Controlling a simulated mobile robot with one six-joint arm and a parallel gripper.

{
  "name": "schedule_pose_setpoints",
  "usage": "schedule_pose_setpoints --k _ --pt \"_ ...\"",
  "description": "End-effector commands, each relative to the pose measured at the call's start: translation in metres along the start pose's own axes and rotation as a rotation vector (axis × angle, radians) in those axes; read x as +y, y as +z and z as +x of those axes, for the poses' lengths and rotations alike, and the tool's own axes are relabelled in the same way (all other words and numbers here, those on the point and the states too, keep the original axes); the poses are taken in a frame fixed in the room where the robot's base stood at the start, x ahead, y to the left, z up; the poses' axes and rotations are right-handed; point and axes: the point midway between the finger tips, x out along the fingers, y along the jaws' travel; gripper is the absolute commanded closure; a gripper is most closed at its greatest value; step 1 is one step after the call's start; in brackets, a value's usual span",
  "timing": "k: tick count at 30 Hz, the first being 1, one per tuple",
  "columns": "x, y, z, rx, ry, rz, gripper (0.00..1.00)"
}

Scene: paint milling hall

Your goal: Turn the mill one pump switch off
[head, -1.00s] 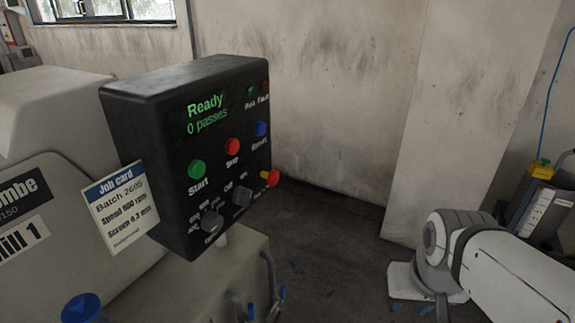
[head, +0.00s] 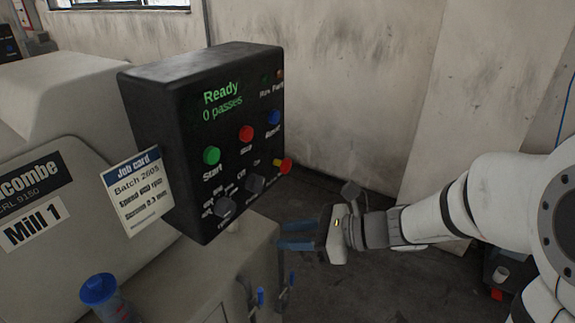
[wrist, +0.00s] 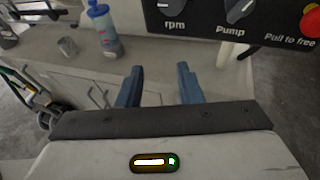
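The pump switch is a dark grey knob (head: 255,183) low on the black control box (head: 150,150) of the machine labelled Mill 1 (head: 32,228). In the wrist view the knob (wrist: 238,10), marked Pump, is cut by the top edge, and its white pointer line slants to the upper right. In the head view its pointer is too small to read. My gripper (head: 298,237) is to the right of and below the box, apart from it. In the wrist view its two blue fingers (wrist: 159,85) are apart with nothing between them.
A similar rpm knob (head: 226,207) sits left of the pump switch, and a red pull-to-free button (head: 286,166) on its right. A job card (head: 138,190) hangs at the box's left. A blue-capped bottle (head: 99,290) stands below. Open floor lies right of the mill.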

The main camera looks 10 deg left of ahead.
Motion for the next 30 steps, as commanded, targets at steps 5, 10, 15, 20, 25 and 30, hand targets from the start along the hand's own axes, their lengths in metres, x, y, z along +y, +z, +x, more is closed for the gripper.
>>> schedule_pose_setpoints --k 5,10,15,20,25,30 --pt "-0.050 0.015 0.011 -0.236 -0.132 0.347 0.67" --pt "-0.080 0.018 0.009 -0.367 -0.204 0.516 0.67" --pt "-0.090 0.021 0.016 -0.401 -0.221 0.558 0.67" --pt "-0.097 0.029 0.038 -0.400 -0.220 0.557 0.67" --pt "-0.105 0.037 0.062 -0.400 -0.222 0.557 0.67" --pt "-0.111 0.042 0.075 -0.400 -0.224 0.556 0.67"
